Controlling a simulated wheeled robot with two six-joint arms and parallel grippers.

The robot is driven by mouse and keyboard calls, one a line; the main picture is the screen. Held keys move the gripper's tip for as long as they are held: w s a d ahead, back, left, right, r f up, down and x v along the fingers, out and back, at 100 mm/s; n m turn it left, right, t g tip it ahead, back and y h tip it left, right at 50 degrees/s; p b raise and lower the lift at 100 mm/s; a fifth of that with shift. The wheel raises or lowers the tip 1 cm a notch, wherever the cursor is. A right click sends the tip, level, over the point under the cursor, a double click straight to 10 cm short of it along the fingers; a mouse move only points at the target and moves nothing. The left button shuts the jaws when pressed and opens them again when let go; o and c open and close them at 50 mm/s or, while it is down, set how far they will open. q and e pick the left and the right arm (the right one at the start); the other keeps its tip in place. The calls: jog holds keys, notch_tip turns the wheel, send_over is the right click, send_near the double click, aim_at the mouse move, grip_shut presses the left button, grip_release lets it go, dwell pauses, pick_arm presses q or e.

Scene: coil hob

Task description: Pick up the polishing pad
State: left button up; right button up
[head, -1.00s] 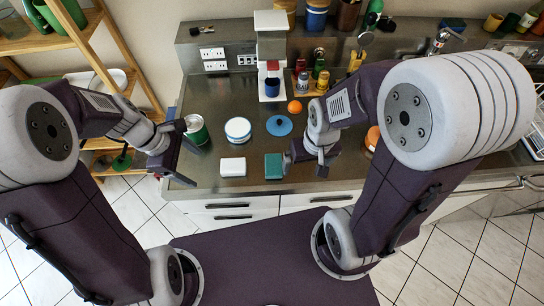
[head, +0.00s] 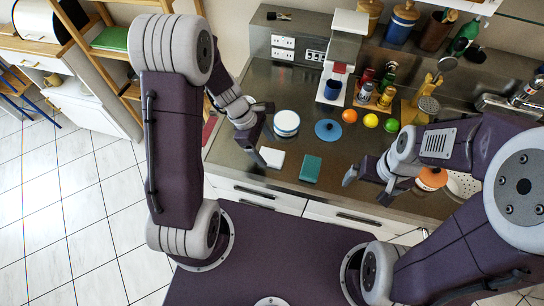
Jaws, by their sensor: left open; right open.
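A flat teal-green pad (head: 311,168) lies on the counter near its front edge. A similar white block (head: 271,158) lies to its left. I cannot tell for sure which one is the polishing pad; both look like small rectangular pads. My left gripper (head: 267,136) is open and empty, above the counter by the back left of the white block. My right gripper (head: 366,189) is open and empty, to the right of the teal pad and apart from it, at the counter's front edge.
Behind the pads are a white-and-blue round container (head: 286,122) and a blue lid (head: 328,130). An orange ball (head: 349,116), a yellow ball (head: 371,120) and a green ball (head: 392,125) lie further right. A coffee machine (head: 340,60) holds a blue mug (head: 332,90). An orange-lidded pot (head: 431,178) stands beside my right arm.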

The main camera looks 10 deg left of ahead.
aim_at(270, 155)
pick_arm(q)
jog(key=x, duration=0.3)
jog(key=shift+s, duration=0.15)
jog(key=shift+d+f, duration=0.1)
jog(key=shift+f, duration=0.1)
jog(key=shift+d, duration=0.1)
jog(key=c, duration=1.6)
jog(key=shift+o, duration=0.2)
notch_tip(270, 155, up, 5)
jog(key=shift+f+p, duration=0.15)
jog(key=shift+p, duration=0.15)
jog(key=s+d+r, duration=0.6)
jog(key=d, duration=0.3)
jog(key=shift+d+r+p, duration=0.2)
jog(key=shift+d+p, duration=0.1)
jog(key=shift+d, duration=0.1)
